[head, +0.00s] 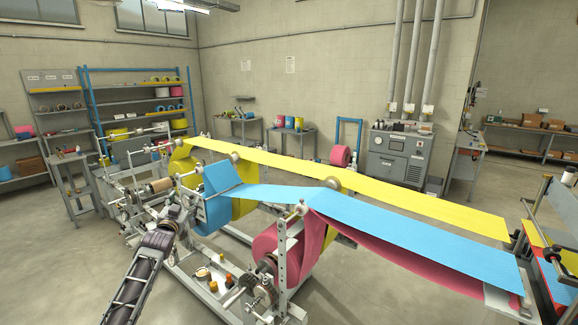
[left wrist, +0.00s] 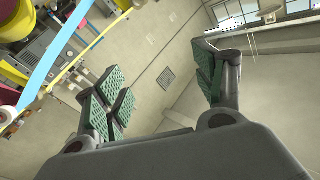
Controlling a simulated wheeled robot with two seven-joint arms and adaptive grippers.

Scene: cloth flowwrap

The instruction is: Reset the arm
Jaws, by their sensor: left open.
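My left arm comes in from the lower left in the head view, and its gripper (head: 176,217) is small there, in front of the machine frame beside the blue cloth. In the left wrist view the left gripper (left wrist: 165,92) is open, its two green-padded fingers wide apart with nothing between them. My right gripper is not in view.
The cloth machine carries a yellow web (head: 350,167), a blue web (head: 420,225) and a pink roll (head: 275,250). Small parts lie on its low base. A grey stand (head: 75,185) is at the left. Bare floor (head: 60,280) lies at the lower left.

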